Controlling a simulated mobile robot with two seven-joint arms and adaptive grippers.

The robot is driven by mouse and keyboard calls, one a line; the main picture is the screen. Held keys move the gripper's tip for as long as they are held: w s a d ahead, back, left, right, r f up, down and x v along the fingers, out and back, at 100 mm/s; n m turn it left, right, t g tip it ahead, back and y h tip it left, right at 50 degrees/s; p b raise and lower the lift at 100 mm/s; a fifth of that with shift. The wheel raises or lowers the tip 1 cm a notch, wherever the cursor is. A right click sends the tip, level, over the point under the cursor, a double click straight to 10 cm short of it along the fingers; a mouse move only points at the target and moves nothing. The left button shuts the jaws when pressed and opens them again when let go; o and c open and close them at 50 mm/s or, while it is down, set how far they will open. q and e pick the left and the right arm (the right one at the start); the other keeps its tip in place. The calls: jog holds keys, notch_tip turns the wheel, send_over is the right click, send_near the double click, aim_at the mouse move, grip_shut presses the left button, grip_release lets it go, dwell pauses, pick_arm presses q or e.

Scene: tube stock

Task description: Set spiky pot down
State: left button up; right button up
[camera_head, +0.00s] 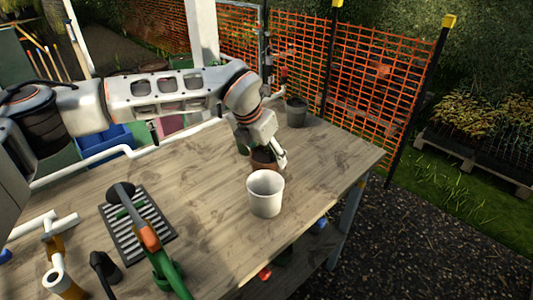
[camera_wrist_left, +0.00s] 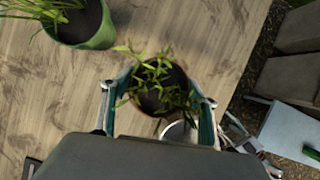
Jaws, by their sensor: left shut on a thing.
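The spiky pot (camera_wrist_left: 160,92) is a brown pot with a leafy, spiky green plant, seen from above in the left wrist view. In the head view the brown pot (camera_head: 263,160) shows behind the white pot, partly covered by my gripper. My left gripper (camera_wrist_left: 157,100) is shut on it, one finger on each side. The pot is upright at or just above the wooden table (camera_head: 205,178); I cannot tell whether it touches. My right gripper is not in view.
A white pot (camera_head: 266,195) stands just in front of the held pot. A green pot with grassy leaves (camera_wrist_left: 92,28) stands nearby. A dark pot (camera_head: 296,112) is at the back edge. A slotted tray (camera_head: 150,236) and a green-and-orange tool (camera_head: 150,240) lie front left.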

pick_arm(q)
jog(key=shift+f, duration=0.1)
jog(key=o, duration=1.4)
jog(key=shift+o, duration=0.2)
